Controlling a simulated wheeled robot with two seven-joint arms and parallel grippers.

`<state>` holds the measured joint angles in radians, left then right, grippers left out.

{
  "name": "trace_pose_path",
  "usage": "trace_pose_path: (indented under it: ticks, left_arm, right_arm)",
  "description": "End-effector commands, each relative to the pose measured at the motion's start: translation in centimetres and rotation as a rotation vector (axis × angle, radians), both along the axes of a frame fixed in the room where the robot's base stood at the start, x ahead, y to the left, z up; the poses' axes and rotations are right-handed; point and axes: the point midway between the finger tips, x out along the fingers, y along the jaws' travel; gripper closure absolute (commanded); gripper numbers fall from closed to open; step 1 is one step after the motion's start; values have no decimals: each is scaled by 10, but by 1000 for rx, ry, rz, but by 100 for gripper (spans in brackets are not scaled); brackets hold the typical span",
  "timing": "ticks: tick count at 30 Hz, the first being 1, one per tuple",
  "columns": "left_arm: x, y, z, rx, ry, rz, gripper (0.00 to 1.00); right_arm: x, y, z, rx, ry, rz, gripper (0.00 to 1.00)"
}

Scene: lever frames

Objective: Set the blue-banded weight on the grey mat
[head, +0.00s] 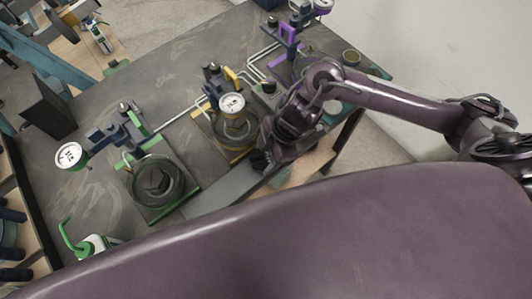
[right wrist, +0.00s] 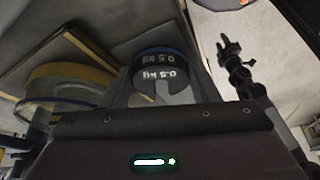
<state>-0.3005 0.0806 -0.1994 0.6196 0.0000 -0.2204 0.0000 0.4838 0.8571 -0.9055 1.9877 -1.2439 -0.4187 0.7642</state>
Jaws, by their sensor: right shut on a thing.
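The blue-banded weight (right wrist: 160,73) is dark, marked "0.5 KG", with a blue rim, in the right wrist view. It sits between the fingers of my right gripper (right wrist: 160,88), which is shut on it. In the head view my right gripper (head: 261,160) is low over the table's front edge, just right of the yellow-based lever frame; the weight is hidden or too small to tell there. A lighter grey flat strip (head: 216,188) at the front edge, left of this gripper, may be the grey mat. My left gripper is not in view.
A green-based lever frame (head: 150,205) with a dial stands at left, a yellow-based one (head: 234,154) in the middle, a purple one (head: 288,36) at the back. A yellow-banded round thing (right wrist: 50,80) is left of the held weight. The back-left table (head: 165,70) is mostly clear.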

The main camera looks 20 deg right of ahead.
Motion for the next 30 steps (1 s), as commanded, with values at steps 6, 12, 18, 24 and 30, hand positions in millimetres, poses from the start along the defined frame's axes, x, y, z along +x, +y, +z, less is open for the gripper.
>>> trace_pose_path:
  ticks: [6,12,18,24,30]
  left_arm:
    - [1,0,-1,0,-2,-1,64]
    - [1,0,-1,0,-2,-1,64]
    - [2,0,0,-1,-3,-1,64]
    - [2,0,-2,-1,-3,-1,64]
    - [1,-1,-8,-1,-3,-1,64]
  right_arm:
    - [0,1,-1,2,-1,1,85]
    - [0,0,-2,0,0,0,36]
    - [0,0,-1,1,0,0,36]
    - [1,-7,16,1,-5,1,36]
    - [0,-23,55,0,-7,2,36]
